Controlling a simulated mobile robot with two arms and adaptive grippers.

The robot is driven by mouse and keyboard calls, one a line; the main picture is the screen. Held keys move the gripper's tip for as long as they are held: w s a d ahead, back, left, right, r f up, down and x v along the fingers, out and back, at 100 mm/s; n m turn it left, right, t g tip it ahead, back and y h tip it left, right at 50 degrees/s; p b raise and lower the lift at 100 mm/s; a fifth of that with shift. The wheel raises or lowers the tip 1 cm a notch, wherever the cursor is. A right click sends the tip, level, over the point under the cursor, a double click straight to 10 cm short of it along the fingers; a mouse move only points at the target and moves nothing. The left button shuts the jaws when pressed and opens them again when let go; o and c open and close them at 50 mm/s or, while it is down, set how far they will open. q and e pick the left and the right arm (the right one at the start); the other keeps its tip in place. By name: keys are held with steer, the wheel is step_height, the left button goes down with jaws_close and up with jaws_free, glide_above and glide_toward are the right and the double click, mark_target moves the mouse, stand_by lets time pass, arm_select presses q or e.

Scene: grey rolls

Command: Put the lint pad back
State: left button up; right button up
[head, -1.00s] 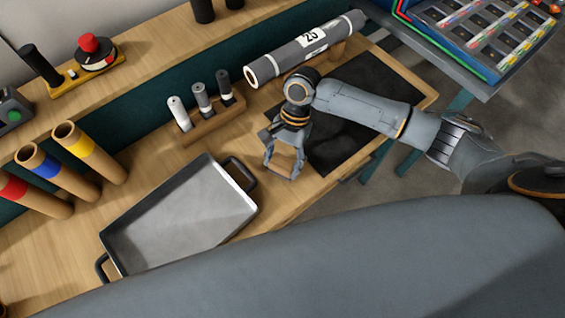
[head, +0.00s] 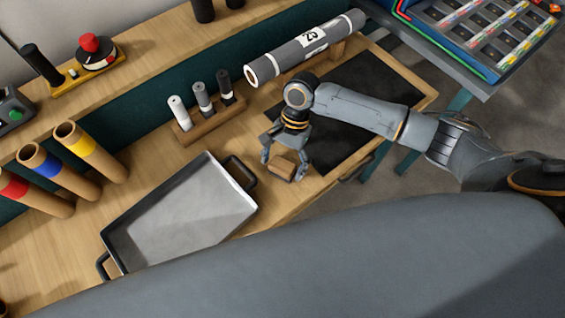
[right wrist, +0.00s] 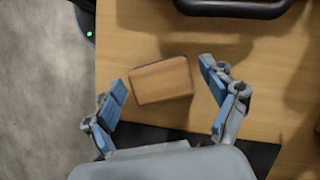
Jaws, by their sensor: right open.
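The lint pad, a small tan wooden block with a thin dark edge (head: 284,165), lies on the bare bench top between the metal tray and the black mat. It also shows in the right wrist view (right wrist: 161,81), slightly turned, between and a little ahead of the fingertips. My right gripper (head: 283,163) is open just above and behind the pad, one finger on each side. In the right wrist view the open fingers (right wrist: 165,90) show gaps to the pad on both sides. My left gripper is not in view.
A metal tray (head: 247,217) with black handles stands to the left. A black mat (head: 372,85) lies to the right, with a grey roll marked 25 (head: 305,48) behind it. Small rolls stand in a wooden holder (head: 211,122). The bench's front edge is close to the pad.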

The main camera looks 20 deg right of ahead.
steer(key=v, duration=1.2)
steer(key=shift+b, duration=0.35)
steer(key=shift+s, duration=0.1)
